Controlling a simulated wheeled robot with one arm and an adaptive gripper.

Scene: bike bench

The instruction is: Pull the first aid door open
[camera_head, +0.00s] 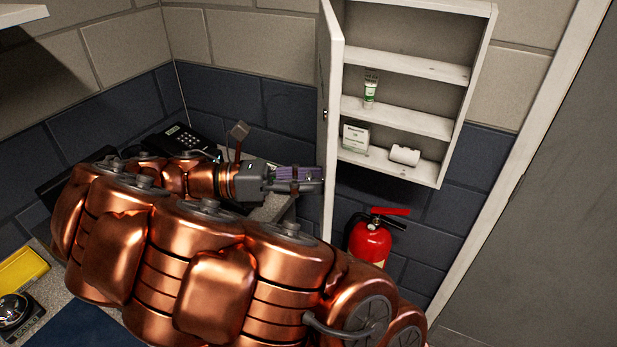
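The white first aid cabinet (466,96) hangs on the wall at the upper right. Its door (331,75) stands wide open, swung out to the left and seen nearly edge-on. The shelves inside show a tube (370,88), a small white box (355,138) and a white roll (404,155). My gripper (318,180) is left of the door's lower part, its tips close to the door's outer face. I cannot tell whether they touch it. The fingers are small and seen from the side, so their opening is unclear. My copper arm hides much of the lower middle.
A red fire extinguisher (369,243) is on the wall below the cabinet. A black telephone (181,139) is behind my arm at the left. A yellow item (22,268) and a bell-like metal object (14,312) lie on the counter at lower left. A grey door (560,200) fills the right side.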

